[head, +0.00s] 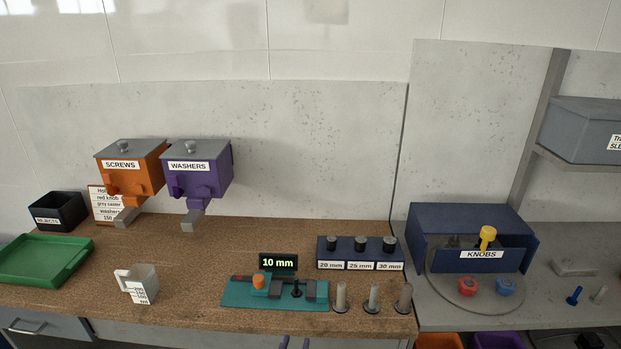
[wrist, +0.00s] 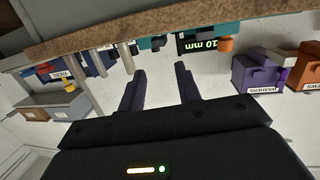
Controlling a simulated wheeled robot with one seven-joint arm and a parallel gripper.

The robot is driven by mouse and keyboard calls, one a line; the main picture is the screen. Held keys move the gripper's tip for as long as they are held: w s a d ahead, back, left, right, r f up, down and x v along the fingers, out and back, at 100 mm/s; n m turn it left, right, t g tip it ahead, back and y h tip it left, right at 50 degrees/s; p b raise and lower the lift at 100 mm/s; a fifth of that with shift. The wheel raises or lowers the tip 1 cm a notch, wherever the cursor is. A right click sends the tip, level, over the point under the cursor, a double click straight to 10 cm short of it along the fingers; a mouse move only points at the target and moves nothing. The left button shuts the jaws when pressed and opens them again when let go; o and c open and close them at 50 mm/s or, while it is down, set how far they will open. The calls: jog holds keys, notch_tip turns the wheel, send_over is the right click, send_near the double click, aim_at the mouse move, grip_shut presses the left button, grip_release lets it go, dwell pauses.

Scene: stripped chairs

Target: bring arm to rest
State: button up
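My gripper (wrist: 160,70) shows in the wrist view with its two dark fingers apart. Nothing is between the fingers, and only pale wall shows in the gap. The wrist view is turned over, with the bench edge (wrist: 100,43) along its top and the fingers pointing toward it. My arm cannot be made out clearly in the head view.
The brown bench holds a green tray (head: 38,262), a white jug (head: 143,285), a teal fixture (head: 235,294) and several upright pins. Orange (head: 142,179) and purple (head: 210,180) dispensers hang behind. A blue knobs box (head: 430,228) and round plate (head: 450,291) stand right.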

jog(key=s+d+f+m+g, duration=0.35)
jog(key=d+f+g, duration=0.25)
jog(key=d+g, duration=0.45)
jog(key=s+d+r+n+g+y, duration=0.1)
jog(key=d+r, duration=0.3)
jog(key=r, duration=0.5)
jog(key=s+d+r+n+g+y+p, duration=0.1)
jog(key=s+d+r+n, duration=0.3)
jog(key=r, duration=0.5)
jog(key=shift+s+d+g+y, duration=0.35)
jog(key=shift+d+g+y, duration=0.2)
jog(key=shift+y, duration=0.05)
jog(key=shift+d, duration=0.15)
